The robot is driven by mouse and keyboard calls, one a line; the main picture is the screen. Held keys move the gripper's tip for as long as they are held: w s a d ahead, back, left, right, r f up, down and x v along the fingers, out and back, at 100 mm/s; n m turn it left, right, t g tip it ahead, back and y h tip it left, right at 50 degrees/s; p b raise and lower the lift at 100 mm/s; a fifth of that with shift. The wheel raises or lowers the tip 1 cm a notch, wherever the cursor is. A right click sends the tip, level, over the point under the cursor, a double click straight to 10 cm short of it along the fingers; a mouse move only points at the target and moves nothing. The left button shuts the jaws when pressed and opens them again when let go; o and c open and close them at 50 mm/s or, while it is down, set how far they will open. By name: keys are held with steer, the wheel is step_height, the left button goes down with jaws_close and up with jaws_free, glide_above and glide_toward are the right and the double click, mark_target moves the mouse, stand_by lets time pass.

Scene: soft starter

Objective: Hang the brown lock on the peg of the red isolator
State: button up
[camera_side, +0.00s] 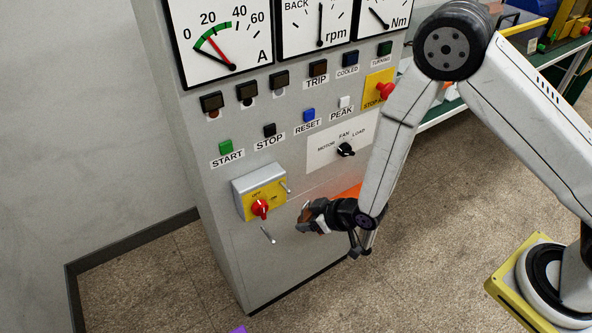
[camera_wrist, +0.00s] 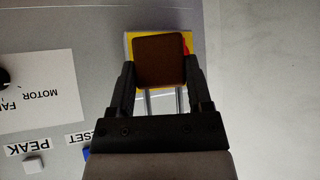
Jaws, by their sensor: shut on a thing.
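The brown lock (camera_wrist: 160,62) is between my gripper's fingers in the wrist view, with two light bars, likely its shackle, running toward the palm. My gripper (camera_wrist: 160,84) is shut on it. In the side view my gripper (camera_side: 312,214) is right of the red isolator, in front of the cabinet; the lock is small and dark there. The isolator is a grey box with a yellow plate (camera_side: 256,197) and a red knob (camera_side: 260,209). A thin peg (camera_side: 286,188) sticks out at its right, and another pin (camera_side: 267,235) below it. In the wrist view the lock hides most of the yellow plate (camera_wrist: 129,37).
The grey cabinet (camera_side: 240,265) carries meters, push buttons, a black selector knob (camera_side: 346,150) and a red stop button (camera_side: 385,91) above the isolator. A wall stands at left. The floor before the cabinet is mostly clear. A bench with coloured items is at upper right.

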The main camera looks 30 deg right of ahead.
glide_toward(280, 198)
steer(key=shift+s+a+x, duration=0.2)
steer(key=shift+a+x, duration=0.15)
steer(key=shift+x, duration=1.85)
steer(key=shift+w+f, duration=0.55)
steer(key=shift+f, duration=0.1)
steer(key=shift+w, duration=0.1)
steer(key=o, duration=1.1)
steer(key=shift+c, duration=0.2)
steer(key=shift+w, duration=0.15)
steer(key=shift+s, duration=0.25)
steer(key=shift+s+r, duration=0.1)
steer(key=v, duration=0.7)
steer(key=shift+d, duration=0.2)
